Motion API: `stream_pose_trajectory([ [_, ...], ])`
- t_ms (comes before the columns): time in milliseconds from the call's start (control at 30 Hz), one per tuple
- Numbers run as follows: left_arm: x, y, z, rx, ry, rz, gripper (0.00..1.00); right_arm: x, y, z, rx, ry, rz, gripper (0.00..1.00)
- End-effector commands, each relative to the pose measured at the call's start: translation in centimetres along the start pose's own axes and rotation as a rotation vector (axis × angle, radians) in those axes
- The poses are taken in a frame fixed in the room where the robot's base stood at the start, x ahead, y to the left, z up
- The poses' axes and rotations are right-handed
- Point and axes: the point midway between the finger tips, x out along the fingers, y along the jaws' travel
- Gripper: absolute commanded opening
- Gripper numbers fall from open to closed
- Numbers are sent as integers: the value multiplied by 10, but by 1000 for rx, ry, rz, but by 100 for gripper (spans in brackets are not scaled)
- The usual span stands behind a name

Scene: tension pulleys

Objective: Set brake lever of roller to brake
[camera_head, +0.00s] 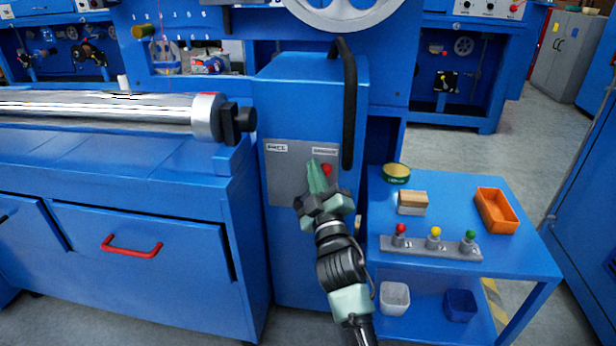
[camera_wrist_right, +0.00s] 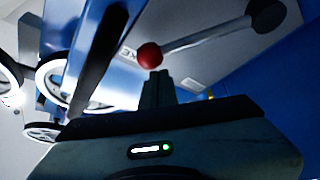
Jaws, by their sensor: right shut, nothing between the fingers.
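The brake lever's red ball knob (camera_head: 326,169) shows in front of a grey plate (camera_head: 283,180) on the blue cabinet. The plate has a label reading FREE (camera_head: 277,148) at its upper left and another label (camera_head: 325,151), too small to read surely, at its upper right. The knob is below the right label. My right gripper (camera_head: 317,178) is shut and empty, just left of the knob, and hides the rest of the lever. In the right wrist view the knob (camera_wrist_right: 150,56) is just beyond the fingertips (camera_wrist_right: 158,78), with the metal rod (camera_wrist_right: 205,37) running to a dark hub. Contact is unclear.
A black curved handle (camera_head: 348,110) runs down the cabinet's right side, close to my right gripper. The steel roller (camera_head: 100,108) lies at left above blue drawers. A blue cart (camera_head: 450,196) with an orange tray (camera_head: 496,211) and colored knobs stands at right.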

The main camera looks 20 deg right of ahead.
Motion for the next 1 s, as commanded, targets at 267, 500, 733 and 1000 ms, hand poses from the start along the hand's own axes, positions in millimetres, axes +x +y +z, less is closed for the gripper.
stream_pose_trajectory([
  [267, -13, 0, 3, 0, -2, 0, 36, -4, 3, 8, 64, 0, 35, 0],
  [500, -15, 0, 4, 0, -4, 1, 36, -5, 5, 11, 82, -3, 45, 0],
  [733, -12, 0, 4, 1, 6, 4, 36, -5, 5, 12, 83, -5, 45, 0],
  [1000, -11, 0, 3, 1, 9, 5, 36, -6, 4, 14, 82, -8, 43, 0],
])
